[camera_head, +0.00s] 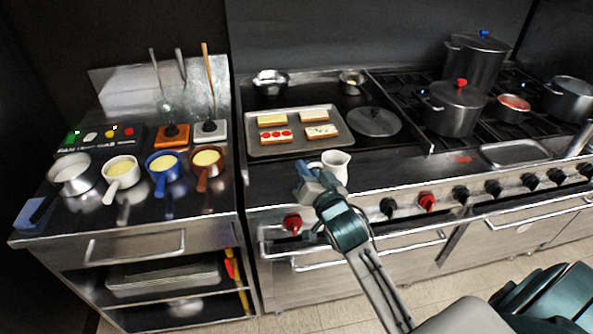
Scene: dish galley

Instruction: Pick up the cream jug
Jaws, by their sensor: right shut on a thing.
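The white cream jug (338,166) stands at the front edge of the steel range top, below the baking tray. My right gripper (308,172) is at the left side of the jug, its arm reaching up from the bottom right. The gripper is shut on the jug, though the wrist hides the contact and the lower part of the jug. I cannot tell whether the jug is clear of the surface. My left gripper is not in view.
A baking tray (258,151) with several toasts lies behind the jug. A round lid (373,122) is to its right. Dark pots (455,110) stand on the burners. Small pans, including a blue one (163,165), stand on the left counter. Red and black knobs line the range front.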

